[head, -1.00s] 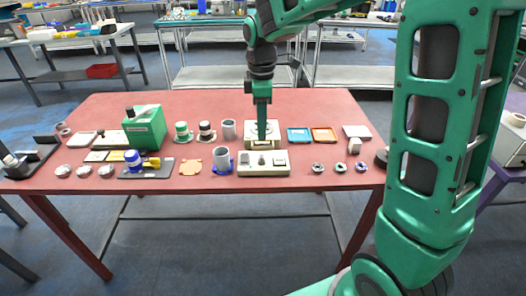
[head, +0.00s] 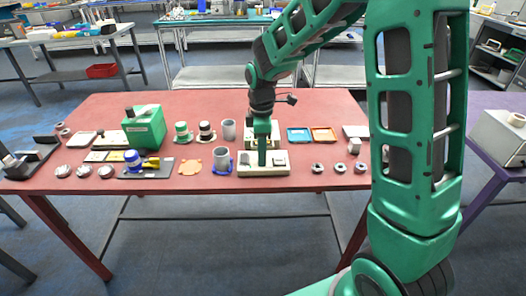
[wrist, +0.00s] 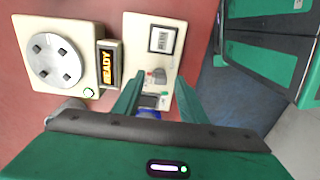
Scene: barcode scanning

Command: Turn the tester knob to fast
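The tester panel (wrist: 155,22) is a cream box with a barcode label, a small knob (wrist: 156,77) with grey and red parts, and small controls partly hidden between my fingers. In the head view the cream box (head: 279,170) lies at the table's front edge. My gripper (wrist: 159,84) is open, its green fingers spread on either side of the knob area. In the head view my gripper (head: 262,163) points straight down over the box. I cannot tell whether the fingers touch the knob, nor read its setting.
Behind the box is a cream device (wrist: 20,25) with a round plate, a display (wrist: 107,68) reading READY and a green button (wrist: 88,92). A blue-based cup (head: 222,160) stands to the left. Small round parts (head: 340,167) lie to the right.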

